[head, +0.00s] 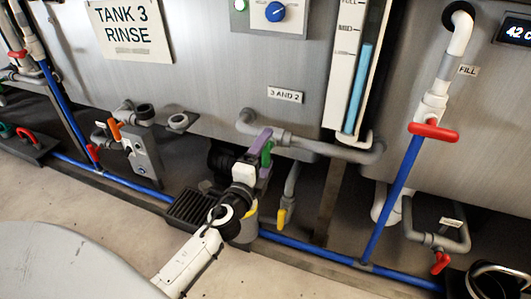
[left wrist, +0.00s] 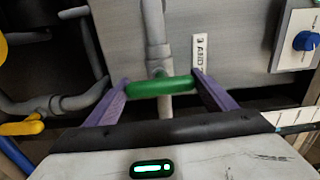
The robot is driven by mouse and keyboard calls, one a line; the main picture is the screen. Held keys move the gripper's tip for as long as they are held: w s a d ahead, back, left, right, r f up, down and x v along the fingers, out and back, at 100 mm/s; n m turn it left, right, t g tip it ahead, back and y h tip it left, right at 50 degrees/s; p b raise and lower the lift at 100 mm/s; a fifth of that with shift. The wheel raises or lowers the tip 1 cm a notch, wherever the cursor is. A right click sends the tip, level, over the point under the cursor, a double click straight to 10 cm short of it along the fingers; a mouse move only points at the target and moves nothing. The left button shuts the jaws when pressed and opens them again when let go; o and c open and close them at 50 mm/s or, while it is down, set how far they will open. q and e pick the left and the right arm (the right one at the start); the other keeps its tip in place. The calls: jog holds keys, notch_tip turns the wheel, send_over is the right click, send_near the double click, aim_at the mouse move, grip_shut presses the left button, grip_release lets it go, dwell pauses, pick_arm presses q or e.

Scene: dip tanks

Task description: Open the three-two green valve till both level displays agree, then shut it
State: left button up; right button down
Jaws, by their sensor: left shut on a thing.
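The green valve handle (head: 266,156) is on the grey pipe under the "3 AND 2" label (head: 285,95). In the left wrist view the green handle (left wrist: 162,86) lies across the picture between two purple fingers. My left gripper (head: 261,147) is shut on this handle, with a finger at each end of it. A level tube (head: 356,90) with a blue column stands right of the label; its top reaches somewhat below the "MID" mark. A dark digital display (head: 517,30) at the top right reads "42 c", cut off by the picture edge. My right gripper is not in view.
A red-handled "FILL" valve (head: 433,131) sits on the right pipe. A yellow valve handle (head: 282,218) hangs just right of my left gripper. A blue pipe (head: 310,247) runs along the floor. A black grated box (head: 190,208) stands beside my left wrist.

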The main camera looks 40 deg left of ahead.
pick_arm(q)
jog(key=shift+m, duration=0.3)
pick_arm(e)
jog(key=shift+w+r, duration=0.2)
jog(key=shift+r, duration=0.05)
pick_arm(q)
jog(key=o, duration=1)
jog(key=shift+o, duration=0.2)
jog(key=b+v, duration=0.1)
jog(key=v, duration=0.9)
jog(key=shift+s, duration=0.15)
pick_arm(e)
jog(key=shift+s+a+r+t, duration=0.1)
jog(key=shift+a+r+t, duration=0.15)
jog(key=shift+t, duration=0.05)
pick_arm(q)
jog(key=shift+d, duration=0.1)
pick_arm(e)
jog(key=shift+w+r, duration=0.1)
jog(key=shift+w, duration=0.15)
